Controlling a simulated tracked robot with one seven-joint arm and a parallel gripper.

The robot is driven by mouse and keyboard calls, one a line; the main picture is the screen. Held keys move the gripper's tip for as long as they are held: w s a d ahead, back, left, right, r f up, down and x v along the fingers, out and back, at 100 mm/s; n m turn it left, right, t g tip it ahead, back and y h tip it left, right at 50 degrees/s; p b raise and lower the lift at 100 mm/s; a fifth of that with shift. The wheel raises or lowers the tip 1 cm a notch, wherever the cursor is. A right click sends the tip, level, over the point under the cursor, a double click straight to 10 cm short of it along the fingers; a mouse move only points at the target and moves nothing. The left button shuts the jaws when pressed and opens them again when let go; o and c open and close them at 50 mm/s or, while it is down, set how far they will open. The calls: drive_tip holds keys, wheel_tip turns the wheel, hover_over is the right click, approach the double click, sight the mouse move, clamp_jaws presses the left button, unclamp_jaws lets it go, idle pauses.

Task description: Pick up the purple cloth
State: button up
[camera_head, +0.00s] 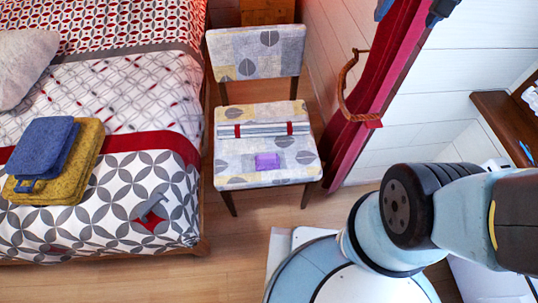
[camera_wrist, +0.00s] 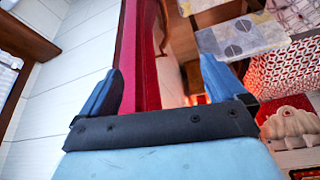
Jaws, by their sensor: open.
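The purple cloth (camera_head: 267,162) is a small flat square lying on the seat of the patterned chair (camera_head: 227,180) in the head view. My gripper (camera_wrist: 158,85) shows in the wrist view with its two blue fingers wide apart and nothing between them. It is away from the cloth, facing the red curtain. In the head view my arm reaches off to the right, and dark tips show at the top right edge. The chair's patterned upholstery also shows at the top of the wrist view (camera_wrist: 245,35). I cannot make out the cloth there.
The bed (camera_head: 140,195) on the left bears folded blue and yellow towels (camera_head: 75,160) and a pillow (camera_head: 25,65). A red curtain (camera_head: 375,95) with a rope tie hangs right of the chair. A wooden shelf (camera_head: 500,115) is on the right wall. Bare floor lies before the chair.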

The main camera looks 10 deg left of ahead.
drive_tip(key=w+a+f+g, duration=0.1)
drive_tip(key=w+a+f, duration=0.6)
drive_tip(key=w+f, duration=0.15)
drive_tip(key=n+g, duration=0.2)
drive_tip(key=g, duration=0.2)
hover_over(267, 155)
wheel_tip(267, 155, down, 41)
wheel_tip(267, 155, down, 7)
drive_tip(key=shift+w+d+f, duration=0.1)
drive_tip(key=shift+d+f, duration=0.05)
drive_tip(key=shift+s+f, duration=0.2)
drive_tip(key=shift+f, duration=2.45)
drive_tip(key=shift+c, duration=0.3)
